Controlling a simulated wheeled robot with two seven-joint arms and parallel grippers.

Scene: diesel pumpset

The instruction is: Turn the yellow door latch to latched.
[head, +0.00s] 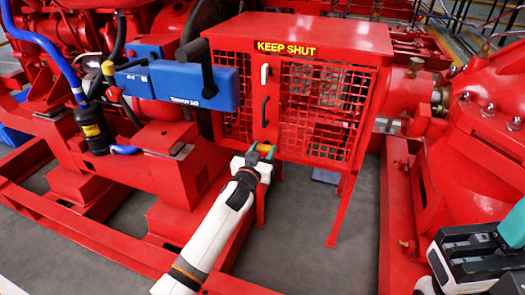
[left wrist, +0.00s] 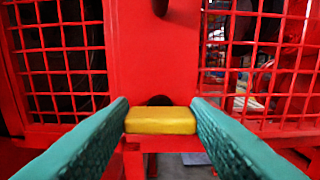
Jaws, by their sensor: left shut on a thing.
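The yellow latch (left wrist: 160,120) is a short bar lying level across the lower part of the red strip between the mesh panels. In the head view the yellow latch (head: 264,148) shows only as a small patch, mostly hidden by my gripper. My left gripper (head: 262,153) is shut on it from the front. In the left wrist view its teal fingers (left wrist: 160,122) press on the bar's two ends. The red guard cage (head: 300,32) is marked KEEP SHUT. My right gripper (head: 478,258) is at the lower right, partly cut off, away from the latch.
A black handle (head: 264,111) and a white handle (head: 264,74) are on the strip above the latch. A blue box (head: 190,84) with a black lever (head: 198,62) juts out at the left. Red pump casing (head: 490,120) fills the right.

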